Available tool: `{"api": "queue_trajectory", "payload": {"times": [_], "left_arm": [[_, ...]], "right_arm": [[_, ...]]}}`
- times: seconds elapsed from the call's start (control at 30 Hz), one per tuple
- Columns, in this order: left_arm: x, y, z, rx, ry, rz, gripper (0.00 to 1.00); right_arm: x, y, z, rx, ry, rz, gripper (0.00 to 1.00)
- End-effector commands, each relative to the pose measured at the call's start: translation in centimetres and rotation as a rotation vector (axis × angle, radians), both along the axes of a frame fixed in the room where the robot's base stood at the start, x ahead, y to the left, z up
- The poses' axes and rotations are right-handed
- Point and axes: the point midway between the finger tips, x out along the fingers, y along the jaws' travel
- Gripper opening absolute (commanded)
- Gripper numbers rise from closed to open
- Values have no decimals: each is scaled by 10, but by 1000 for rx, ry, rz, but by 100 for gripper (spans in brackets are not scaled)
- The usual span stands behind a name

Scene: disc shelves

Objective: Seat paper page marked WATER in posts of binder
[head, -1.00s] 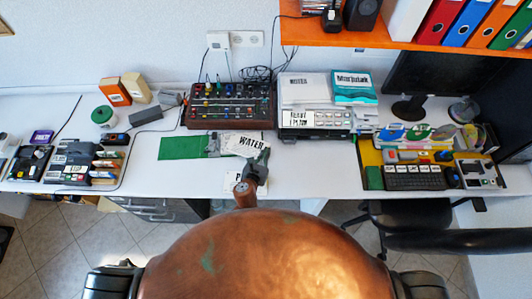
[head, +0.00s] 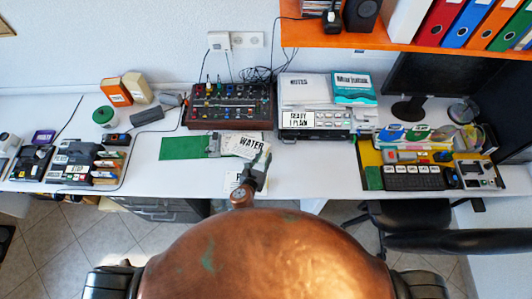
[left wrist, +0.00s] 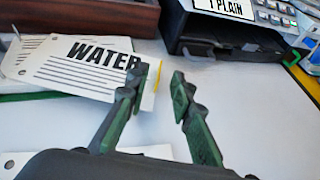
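The white paper page marked WATER (head: 240,144) lies tilted at the right end of the green binder (head: 182,148), by its metal post strip (head: 213,146). In the left wrist view the page (left wrist: 75,75) shows two holes near its left edge, and another white sheet shows behind it. I cannot tell whether posts pass through the holes. My left gripper (head: 262,160) is at the page's right end. In the left wrist view its fingers (left wrist: 165,85) are apart, with the left finger overlapping the page's right edge and bare table between them. My right gripper is out of view.
Another white page (head: 231,181) lies at the table's front edge, partly hidden by my arm. A control box (head: 230,107) with knobs stands behind the binder. A dark-edged tray unit (head: 315,133) stands to the right. White table is free left of the binder.

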Motion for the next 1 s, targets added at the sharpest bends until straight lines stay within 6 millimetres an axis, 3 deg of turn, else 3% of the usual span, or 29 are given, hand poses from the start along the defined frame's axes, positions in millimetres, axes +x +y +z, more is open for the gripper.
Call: {"api": "queue_trajectory", "payload": {"times": [0.2,0.4,1.0], "left_arm": [[-43,15,20,2,1,1,22],[-69,23,31,1,1,1,22],[-78,26,34,0,0,0,22]], "right_arm": [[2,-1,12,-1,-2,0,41],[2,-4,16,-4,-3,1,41],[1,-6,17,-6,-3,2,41]]}}
